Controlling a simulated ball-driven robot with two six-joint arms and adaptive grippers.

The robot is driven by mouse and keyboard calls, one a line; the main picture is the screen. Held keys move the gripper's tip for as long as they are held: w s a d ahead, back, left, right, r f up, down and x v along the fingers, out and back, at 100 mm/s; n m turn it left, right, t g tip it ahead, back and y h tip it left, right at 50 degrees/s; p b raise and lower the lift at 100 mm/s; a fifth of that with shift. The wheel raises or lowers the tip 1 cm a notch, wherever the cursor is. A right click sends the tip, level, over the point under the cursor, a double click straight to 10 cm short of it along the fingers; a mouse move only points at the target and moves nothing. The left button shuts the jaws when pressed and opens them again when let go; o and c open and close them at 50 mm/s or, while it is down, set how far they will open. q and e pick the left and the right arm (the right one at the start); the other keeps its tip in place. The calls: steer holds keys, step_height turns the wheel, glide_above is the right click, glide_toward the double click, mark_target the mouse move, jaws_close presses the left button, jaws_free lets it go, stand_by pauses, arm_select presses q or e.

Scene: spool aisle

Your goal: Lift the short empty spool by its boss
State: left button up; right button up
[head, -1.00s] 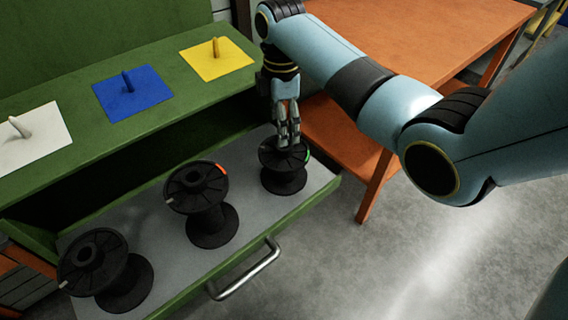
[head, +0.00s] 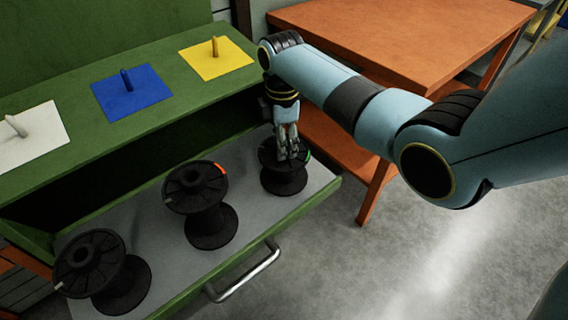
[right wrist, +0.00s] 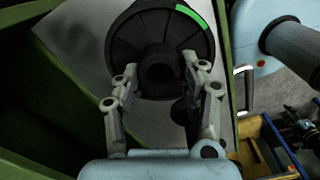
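A black empty spool (head: 284,181) with a green mark on its top flange stands upright at the right end of the open drawer. It looks shorter than the middle spool. In the right wrist view its top flange (right wrist: 122,45) and round central boss (right wrist: 160,70) face the camera. My right gripper (head: 287,157) points down at this spool, its fingertips low over the top flange. In the right wrist view the fingers (right wrist: 160,68) are apart, one on each side of the boss, with gaps visible. Contact cannot be told. My left gripper is not in view.
Two more black spools stand in the grey-floored drawer (head: 160,228): a middle one (head: 207,226) with an orange mark and a left one (head: 122,288). Pegged white (head: 35,140), blue (head: 145,100) and yellow (head: 230,62) plates lie on the green top. An orange table (head: 420,40) stands right.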

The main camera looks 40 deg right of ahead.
jaws_close()
